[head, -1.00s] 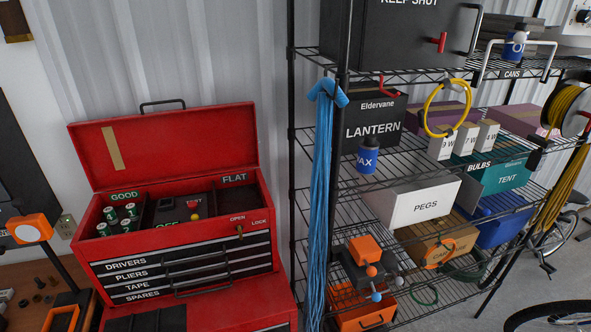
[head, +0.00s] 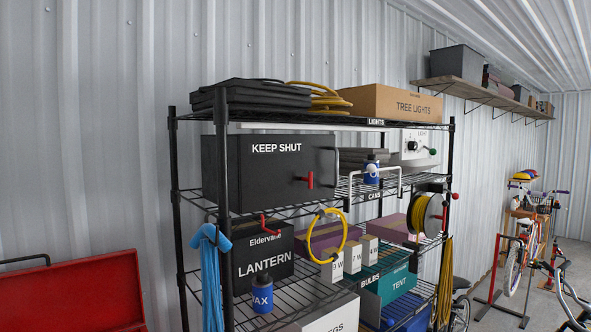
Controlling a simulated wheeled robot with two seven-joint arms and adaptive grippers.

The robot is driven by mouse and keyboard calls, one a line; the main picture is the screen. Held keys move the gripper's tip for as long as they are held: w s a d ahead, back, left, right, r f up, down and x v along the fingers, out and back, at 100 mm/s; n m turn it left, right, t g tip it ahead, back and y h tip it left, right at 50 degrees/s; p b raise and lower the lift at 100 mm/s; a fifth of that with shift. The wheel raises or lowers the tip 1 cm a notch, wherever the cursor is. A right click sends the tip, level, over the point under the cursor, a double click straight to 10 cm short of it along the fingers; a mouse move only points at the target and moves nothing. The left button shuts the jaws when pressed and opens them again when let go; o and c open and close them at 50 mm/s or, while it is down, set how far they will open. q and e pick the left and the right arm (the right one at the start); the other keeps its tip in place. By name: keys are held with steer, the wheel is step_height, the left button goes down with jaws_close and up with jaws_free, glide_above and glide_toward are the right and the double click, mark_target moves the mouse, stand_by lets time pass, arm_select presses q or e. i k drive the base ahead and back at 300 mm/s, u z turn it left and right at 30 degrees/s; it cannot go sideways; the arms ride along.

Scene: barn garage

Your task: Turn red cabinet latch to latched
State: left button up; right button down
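A dark grey cabinet (head: 262,168) labelled KEEP SHUT stands on the upper shelf of the black wire rack, its front door closed. A red latch handle (head: 309,180) sits on the right part of that door, with a short upright piece and a stub to its left. A grey bar handle (head: 336,170) runs vertically at the door's right edge. I cannot tell from the view whether the latch is engaged. Neither of my grippers shows in the head view.
The wire rack (head: 222,120) holds a TREE LIGHTS box (head: 392,102), a LANTERN box (head: 265,256), a blue WAX bottle (head: 262,293) and a yellow ring (head: 326,236). A blue cord (head: 210,270) hangs at its left post. A red toolbox lid (head: 85,290) stands lower left. Bikes stand right.

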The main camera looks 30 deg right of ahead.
mark_target(309, 180)
steer(key=u, duration=0.05)
steer(key=k, duration=1)
steer(key=z, duration=0.9)
steer(key=i, duration=0.75)
steer(key=u, duration=0.1)
